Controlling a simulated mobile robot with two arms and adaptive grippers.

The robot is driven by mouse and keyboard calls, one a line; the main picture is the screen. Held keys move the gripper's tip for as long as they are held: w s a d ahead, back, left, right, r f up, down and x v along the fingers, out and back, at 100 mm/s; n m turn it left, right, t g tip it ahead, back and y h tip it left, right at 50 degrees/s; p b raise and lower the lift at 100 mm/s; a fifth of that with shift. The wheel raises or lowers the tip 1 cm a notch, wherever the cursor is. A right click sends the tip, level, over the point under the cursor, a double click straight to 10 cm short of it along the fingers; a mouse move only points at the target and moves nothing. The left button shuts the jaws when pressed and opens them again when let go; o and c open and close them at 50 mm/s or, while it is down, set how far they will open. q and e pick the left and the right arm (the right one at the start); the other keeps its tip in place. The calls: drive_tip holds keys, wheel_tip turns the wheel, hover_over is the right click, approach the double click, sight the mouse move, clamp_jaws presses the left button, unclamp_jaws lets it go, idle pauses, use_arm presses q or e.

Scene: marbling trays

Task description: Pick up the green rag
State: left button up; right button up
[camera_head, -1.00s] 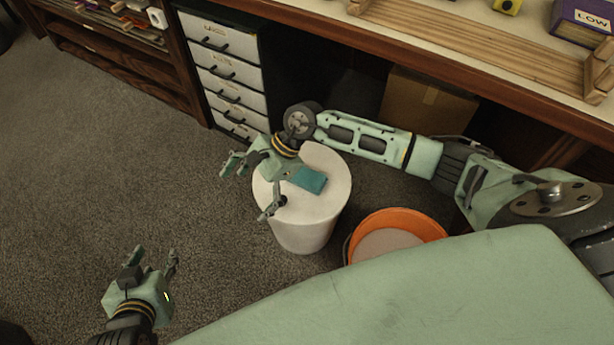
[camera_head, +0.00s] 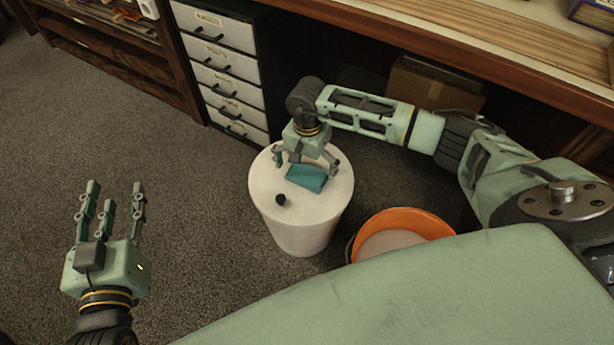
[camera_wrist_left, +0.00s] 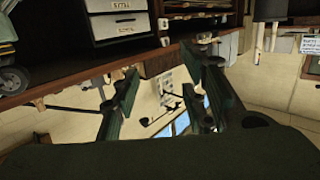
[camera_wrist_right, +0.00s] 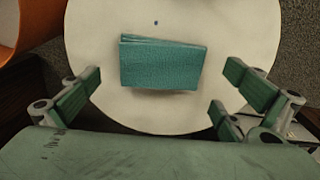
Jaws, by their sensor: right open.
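The green rag (camera_head: 306,178) is a folded teal cloth lying flat on top of a round white stool (camera_head: 316,218). In the right wrist view the rag (camera_wrist_right: 162,65) shows whole near the middle, ahead of my fingers. My right gripper (camera_head: 307,162) is over the stool top, close to the rag's far side in the head view. Its fingers are spread apart with nothing between them. My left gripper (camera_head: 112,203) is open and empty over the carpet at the lower left, well away from the stool.
An orange bucket (camera_head: 405,219) stands right of the stool. A white drawer unit (camera_head: 224,65) and a cardboard box (camera_head: 436,85) are behind, near the wooden bench (camera_head: 480,40). Carpet at left is clear.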

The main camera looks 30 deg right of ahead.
wheel_tip(320, 180, down, 2)
drive_tip(key=shift+f, duration=0.1)
use_arm(q)
drive_tip(key=shift+w+d+r+t+h, duration=0.15)
drive_tip(key=shift+r+t, duration=0.3)
drive_tip(key=shift+r, duration=0.45)
drive_tip(key=shift+d+r+t+h, duration=0.1)
drive_tip(key=shift+r+t+h, duration=0.25)
drive_tip(key=shift+r, duration=0.5)
use_arm(e)
drive_tip(key=c, duration=0.6)
drive_tip(key=shift+c, duration=0.2)
